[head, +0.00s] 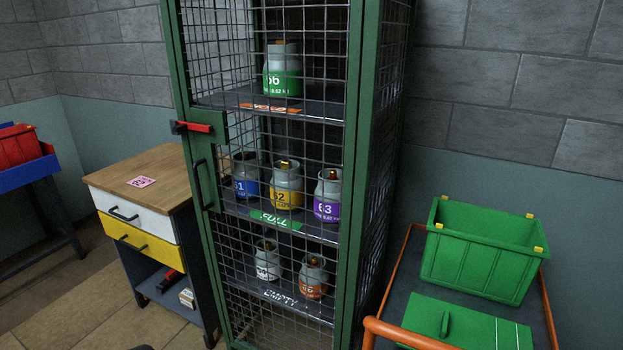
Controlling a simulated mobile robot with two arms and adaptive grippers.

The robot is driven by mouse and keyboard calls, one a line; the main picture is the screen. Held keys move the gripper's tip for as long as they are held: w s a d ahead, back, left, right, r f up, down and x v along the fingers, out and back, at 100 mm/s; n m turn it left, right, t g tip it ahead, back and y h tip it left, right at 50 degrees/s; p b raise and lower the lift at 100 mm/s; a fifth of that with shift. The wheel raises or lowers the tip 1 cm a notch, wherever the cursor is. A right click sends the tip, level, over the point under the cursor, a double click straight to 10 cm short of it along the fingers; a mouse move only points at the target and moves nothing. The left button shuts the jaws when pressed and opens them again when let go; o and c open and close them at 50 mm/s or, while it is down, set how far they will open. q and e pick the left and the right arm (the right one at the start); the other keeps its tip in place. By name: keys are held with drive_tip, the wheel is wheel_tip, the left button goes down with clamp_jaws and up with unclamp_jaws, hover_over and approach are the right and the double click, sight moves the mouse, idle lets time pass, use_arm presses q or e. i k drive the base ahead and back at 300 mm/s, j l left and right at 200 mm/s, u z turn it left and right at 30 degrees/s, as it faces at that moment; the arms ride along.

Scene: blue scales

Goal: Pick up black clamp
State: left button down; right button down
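I cannot make out a black clamp for certain. A small dark red and black object (168,279) lies on the lower shelf of the wooden-topped cabinet (150,166), too small to identify. A black piece with a red bar forms the latch (196,128) on the green-framed cage (183,75). The cabinet's white drawer (112,207) and yellow drawer (125,236) look shut, so their insides are hidden. Neither of my grippers is in view.
The mesh cage door looks shut, with several gas cylinders (286,186) on its shelves. A cart with an orange rail (405,333) at right holds an empty-looking green crate (473,257). A blue table with a red bin (17,146) stands at far left.

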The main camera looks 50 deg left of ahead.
sight(173, 274)
drive_tip(key=u, duration=2.5)
drive_tip(key=i+j+u, duration=0.3)
drive_tip(key=i, duration=0.45)
drive_tip(key=i+u, duration=0.3)
drive_tip(key=i, duration=0.45)
drive_tip(key=i+z, duration=0.1)
drive_tip(key=i, duration=0.55)
drive_tip(key=i+j+z, duration=0.1)
drive_tip(key=i, duration=0.55)
drive_tip(key=i+j+z, duration=0.1)
drive_tip(key=i, duration=0.5)
drive_tip(key=j, duration=0.05)
